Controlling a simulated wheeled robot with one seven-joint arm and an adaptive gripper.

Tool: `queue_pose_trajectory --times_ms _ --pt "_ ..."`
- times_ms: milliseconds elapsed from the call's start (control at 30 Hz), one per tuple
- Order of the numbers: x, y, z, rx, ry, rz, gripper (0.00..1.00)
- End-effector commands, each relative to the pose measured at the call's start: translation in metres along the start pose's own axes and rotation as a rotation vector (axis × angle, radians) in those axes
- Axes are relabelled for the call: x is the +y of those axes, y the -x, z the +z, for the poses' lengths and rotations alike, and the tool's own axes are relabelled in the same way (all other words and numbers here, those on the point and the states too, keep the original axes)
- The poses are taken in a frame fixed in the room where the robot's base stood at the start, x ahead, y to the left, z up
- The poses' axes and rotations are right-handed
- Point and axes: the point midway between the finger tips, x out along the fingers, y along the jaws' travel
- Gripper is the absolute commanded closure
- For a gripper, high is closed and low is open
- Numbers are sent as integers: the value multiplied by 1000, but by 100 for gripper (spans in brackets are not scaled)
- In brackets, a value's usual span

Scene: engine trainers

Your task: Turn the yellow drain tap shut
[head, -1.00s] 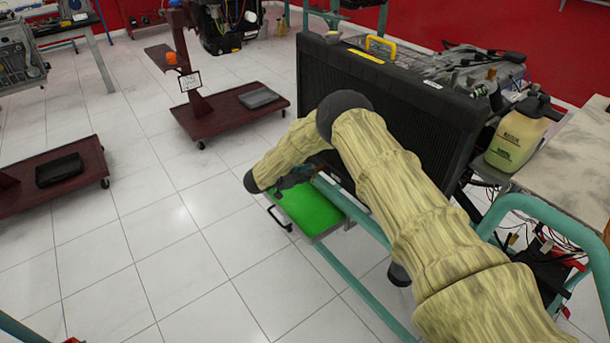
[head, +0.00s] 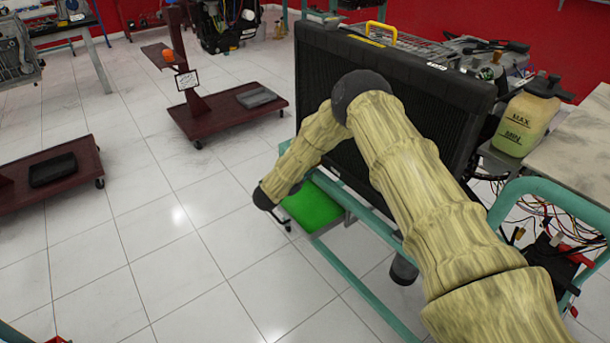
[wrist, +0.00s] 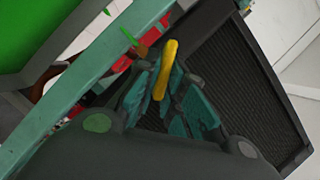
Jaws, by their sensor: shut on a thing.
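The yellow drain tap (wrist: 165,70) shows in the wrist view as a slim yellow handle, slanting slightly from upright. My gripper (wrist: 167,84) has its teal-padded fingers on either side of the handle and is shut on it. In the head view my arm bends down in front of the black radiator (head: 440,90), and neither the tap nor the gripper fingers can be made out.
A teal frame rail (head: 330,270) runs close beside my wrist, also seen in the wrist view (wrist: 90,75). A green tray (head: 312,205) lies low behind my wrist. A fluid bottle (head: 528,120) stands right of the radiator. Tiled floor at left is open between low carts (head: 235,108).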

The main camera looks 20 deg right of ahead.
Motion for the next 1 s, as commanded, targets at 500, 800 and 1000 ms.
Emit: queue_pose_trajectory --times_ms 500,800,1000 --pt "11 -1 4 0 -388 -159 100" --pt "11 -1 3 1 -499 -204 100" --pt "10 -1 2 1 -522 -214 100"
